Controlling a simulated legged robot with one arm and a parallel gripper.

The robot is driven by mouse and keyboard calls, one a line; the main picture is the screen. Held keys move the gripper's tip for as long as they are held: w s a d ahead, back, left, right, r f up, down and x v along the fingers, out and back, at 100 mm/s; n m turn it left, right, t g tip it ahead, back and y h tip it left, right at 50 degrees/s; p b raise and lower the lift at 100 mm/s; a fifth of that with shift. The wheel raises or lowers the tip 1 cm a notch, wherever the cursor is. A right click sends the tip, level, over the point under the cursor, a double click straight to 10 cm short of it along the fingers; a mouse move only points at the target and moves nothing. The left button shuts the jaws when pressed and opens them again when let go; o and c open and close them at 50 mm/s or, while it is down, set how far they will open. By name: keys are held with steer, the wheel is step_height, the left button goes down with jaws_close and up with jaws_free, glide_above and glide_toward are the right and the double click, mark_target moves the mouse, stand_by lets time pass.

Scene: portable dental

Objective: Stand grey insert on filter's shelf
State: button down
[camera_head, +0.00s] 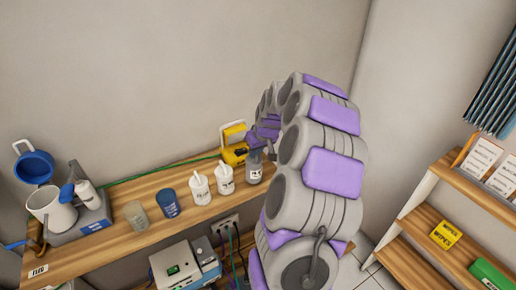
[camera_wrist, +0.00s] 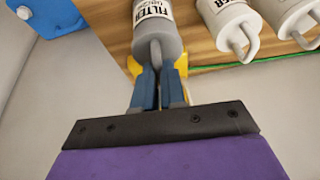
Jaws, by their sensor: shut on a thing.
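The grey insert (camera_wrist: 155,38) is a grey cylinder with a white label reading FILTER and a loop handle at its near end. My gripper (camera_wrist: 157,78) is shut on that handle in the wrist view. In the head view the grey insert (camera_head: 254,172) is upright at the right end of the wooden wall shelf (camera_head: 100,235), below my gripper (camera_head: 262,142). I cannot tell whether its base touches the wood. Two white inserts with loop handles, one (camera_head: 224,178) and another (camera_head: 200,188), stand to its left. The filter's shelf is not clearly identifiable.
A blue cup (camera_head: 170,204), a grey-green cup (camera_head: 136,216) and a white jug (camera_head: 52,212) stand farther left. A yellow device (camera_head: 235,155) is behind the insert. At right, a wooden rack (camera_head: 412,262) holds a yellow wipes box (camera_head: 446,235) and a green box (camera_head: 490,273).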

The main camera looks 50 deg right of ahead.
steer(key=shift+a+r, duration=0.35)
steer(key=shift+a, duration=0.55)
steer(key=shift+d+f, duration=0.2)
steer(key=shift+d, duration=0.6)
steer(key=shift+d+f, duration=0.15)
steer(key=shift+d, duration=0.65)
steer(key=shift+s+a+r, duration=0.15)
steer(key=shift+a+r, duration=0.15)
steer(key=shift+a, duration=0.35)
steer(key=shift+d, duration=0.1)
steer(key=shift+d+f, duration=0.3)
steer(key=shift+d, duration=0.65)
steer(key=shift+a+r+h, duration=0.25)
steer(key=shift+a+h, duration=0.05)
steer(key=shift+a, duration=0.65)
